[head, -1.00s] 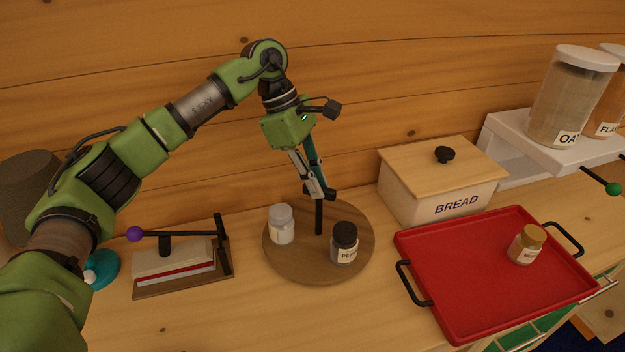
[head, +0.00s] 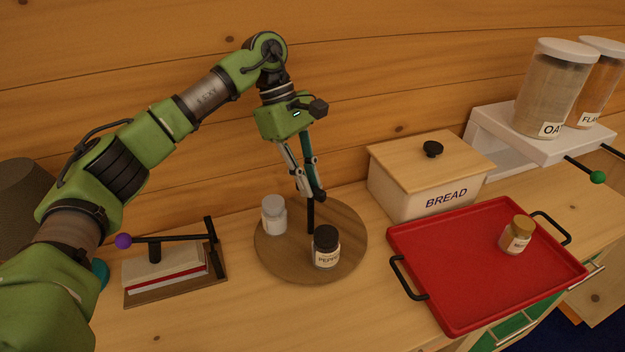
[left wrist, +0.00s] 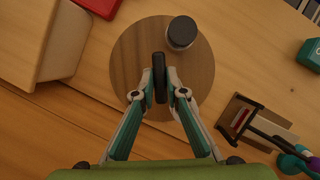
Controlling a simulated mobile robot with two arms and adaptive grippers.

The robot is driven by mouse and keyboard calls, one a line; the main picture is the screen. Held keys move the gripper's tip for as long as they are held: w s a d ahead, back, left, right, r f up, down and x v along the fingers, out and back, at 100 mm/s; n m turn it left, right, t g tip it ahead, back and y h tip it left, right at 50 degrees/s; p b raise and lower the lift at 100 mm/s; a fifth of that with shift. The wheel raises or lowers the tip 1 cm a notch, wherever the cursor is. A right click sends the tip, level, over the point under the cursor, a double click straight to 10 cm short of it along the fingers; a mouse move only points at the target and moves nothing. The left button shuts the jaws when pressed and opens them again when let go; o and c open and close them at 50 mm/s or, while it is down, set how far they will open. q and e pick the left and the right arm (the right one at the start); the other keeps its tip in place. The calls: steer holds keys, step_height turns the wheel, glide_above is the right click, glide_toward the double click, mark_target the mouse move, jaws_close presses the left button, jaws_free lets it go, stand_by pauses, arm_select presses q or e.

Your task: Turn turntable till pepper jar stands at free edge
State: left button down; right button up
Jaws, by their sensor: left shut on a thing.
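The round wooden turntable (head: 345,225) stands on the counter with an upright black post (head: 310,218) at its middle. My left gripper (head: 311,193) is shut on the post, also seen from above in the left wrist view (left wrist: 160,80). The pepper jar (head: 326,248), dark with a black lid and a pale label, stands upright on the turntable's front part, slightly right of the post. Its lid shows in the left wrist view (left wrist: 182,31). A white-lidded jar (head: 274,215) stands at the turntable's left back. My right gripper is out of view.
A napkin holder (head: 175,285) with a purple-knobbed arm is left of the turntable. A bread box (head: 400,200) stands at the back right. A red tray (head: 450,270) holding a gold-lidded jar (head: 517,236) lies to the right. The counter in front is clear.

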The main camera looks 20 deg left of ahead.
arm_select(q)
steer(key=shift+w+r, duration=0.1)
steer(key=shift+r, duration=0.1)
stand_by(0.3)
steer(key=c, duration=2)
jaws_free()
steer(key=shift+c, duration=0.2)
steer(key=shift+f, duration=0.1)
steer(key=v, duration=0.7)
steer(key=shift+r, duration=0.25)
